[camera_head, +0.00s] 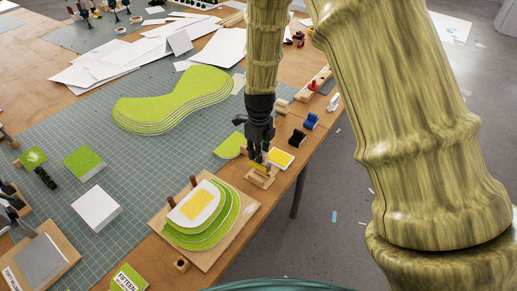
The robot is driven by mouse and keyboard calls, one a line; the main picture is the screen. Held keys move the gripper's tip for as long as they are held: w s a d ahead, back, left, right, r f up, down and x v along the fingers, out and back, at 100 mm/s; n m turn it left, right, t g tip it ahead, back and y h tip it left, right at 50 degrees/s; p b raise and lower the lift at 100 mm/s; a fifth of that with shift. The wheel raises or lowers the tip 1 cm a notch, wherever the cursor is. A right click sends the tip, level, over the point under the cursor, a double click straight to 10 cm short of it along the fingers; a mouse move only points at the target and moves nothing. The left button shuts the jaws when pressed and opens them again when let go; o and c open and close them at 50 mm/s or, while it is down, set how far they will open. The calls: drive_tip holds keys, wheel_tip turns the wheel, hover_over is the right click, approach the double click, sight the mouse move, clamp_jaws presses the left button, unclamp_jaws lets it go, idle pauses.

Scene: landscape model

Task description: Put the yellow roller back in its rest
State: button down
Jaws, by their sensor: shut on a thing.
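My gripper (259,157) points down near the right edge of the table and is shut on the yellow roller (260,167). The roller is small here and partly hidden by the fingers. The wooden rest (262,179) stands directly below, and the roller appears at or just above its top. I cannot tell whether the roller touches the rest.
A blue roller (311,121) and a black roller (298,137) stand farther along the table edge. A layered green-and-white model (203,213) on a wooden board lies at front left. A green sheet piece (230,145) lies left of the gripper. The cutting mat (150,165) has free room.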

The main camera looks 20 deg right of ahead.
drive_tip(key=shift+f+b, duration=0.65)
drive_tip(key=shift+f, duration=1.85)
drive_tip(key=shift+f, duration=0.2)
drive_tip(key=c, duration=1.2)
unclamp_jaws()
